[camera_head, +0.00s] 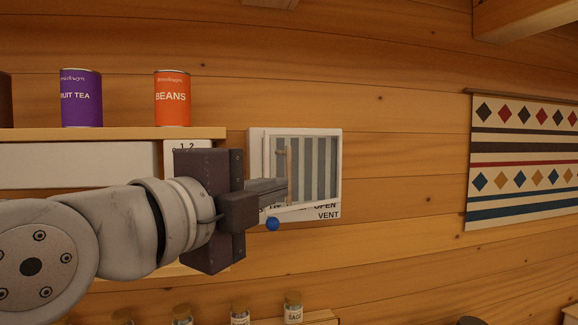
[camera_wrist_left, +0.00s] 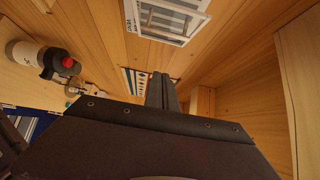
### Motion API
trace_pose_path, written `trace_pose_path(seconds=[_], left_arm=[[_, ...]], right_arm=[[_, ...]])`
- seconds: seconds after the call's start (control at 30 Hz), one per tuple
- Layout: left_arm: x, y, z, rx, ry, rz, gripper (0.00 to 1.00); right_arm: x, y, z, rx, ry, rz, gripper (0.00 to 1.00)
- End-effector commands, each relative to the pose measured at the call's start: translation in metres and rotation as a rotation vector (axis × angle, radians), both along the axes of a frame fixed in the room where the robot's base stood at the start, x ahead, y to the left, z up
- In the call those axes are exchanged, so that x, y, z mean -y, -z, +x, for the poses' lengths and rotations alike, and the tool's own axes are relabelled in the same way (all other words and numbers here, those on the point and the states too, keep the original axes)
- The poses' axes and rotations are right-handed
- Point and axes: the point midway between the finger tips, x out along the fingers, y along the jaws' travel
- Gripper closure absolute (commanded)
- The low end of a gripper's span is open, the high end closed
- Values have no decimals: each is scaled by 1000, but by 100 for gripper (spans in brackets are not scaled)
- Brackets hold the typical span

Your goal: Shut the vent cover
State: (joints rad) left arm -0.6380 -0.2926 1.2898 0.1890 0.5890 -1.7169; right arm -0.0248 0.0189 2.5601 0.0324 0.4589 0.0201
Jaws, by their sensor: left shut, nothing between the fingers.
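The vent (camera_head: 337,160) is a white square frame on the log wall with grey and pale vertical slats. It also shows at the top of the left wrist view (camera_wrist_left: 203,20). A thin upright tan bar (camera_head: 289,160) stands at the left part of the slats. The label below the frame reads "OPEN" and "VENT"; its left part is partly hidden. A blue knob (camera_head: 272,224) shows just below the frame. My left gripper (camera_head: 286,190) is shut and empty, its fingertips in front of the vent's lower left, by the bar. I cannot tell whether they touch it. My right gripper is out of view.
A shelf (camera_head: 120,133) left of the vent carries a purple fruit tea can (camera_head: 81,98) and an orange beans can (camera_head: 172,98). Several jars, one labelled sage (camera_head: 293,308), stand below. A patterned hanging (camera_head: 522,160) is on the right. The wall between is clear.

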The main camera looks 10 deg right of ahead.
Motion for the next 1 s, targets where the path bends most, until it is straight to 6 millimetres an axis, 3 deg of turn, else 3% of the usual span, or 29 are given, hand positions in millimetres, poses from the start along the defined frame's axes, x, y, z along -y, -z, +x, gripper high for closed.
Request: trace_pose_path(seconds=[0.23, 0.57, 0.8, 0.87, 1.0], left_arm=[[4, -9, 2, 15, 6, 6, 100], [35, -14, 35, 7, 4, 8, 100], [71, -6, 75, 10, 3, 7, 100], [61, 4, 84, 12, -6, 3, 100], [51, -1, 97, 13, -3, 3, 100]], right_arm=[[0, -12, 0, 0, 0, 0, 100], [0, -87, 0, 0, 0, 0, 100], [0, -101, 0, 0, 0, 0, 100], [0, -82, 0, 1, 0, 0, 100], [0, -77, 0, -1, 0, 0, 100]])
